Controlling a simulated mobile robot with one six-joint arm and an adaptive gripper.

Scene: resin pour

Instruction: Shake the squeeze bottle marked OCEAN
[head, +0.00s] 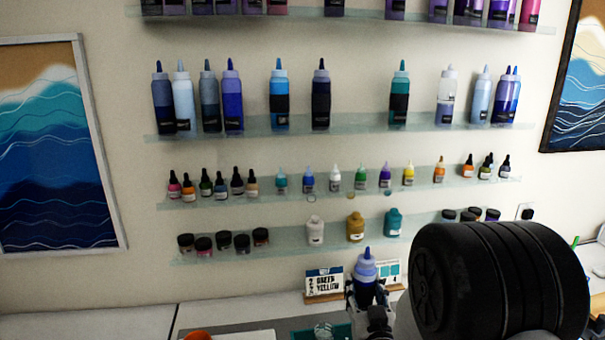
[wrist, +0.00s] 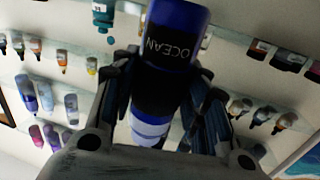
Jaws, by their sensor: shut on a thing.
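The squeeze bottle marked OCEAN (wrist: 178,25) is dark blue with a black label and white lettering. My gripper (wrist: 163,95) is shut on it, with one finger on each side of the bottle. In the head view the bottle (head: 365,268) stands roughly upright with its blue nozzle up, low in the picture right of the middle. My gripper (head: 369,312) is around its lower part there, and the bottle's base is hidden.
Wall shelves hold squeeze bottles (head: 278,100), small dropper bottles (head: 308,180) and jars (head: 242,243). Small cards (head: 324,284) stand just behind the held bottle. An orange cup (head: 197,335) sits at the bottom edge. The pale counter (head: 120,320) is clear at left.

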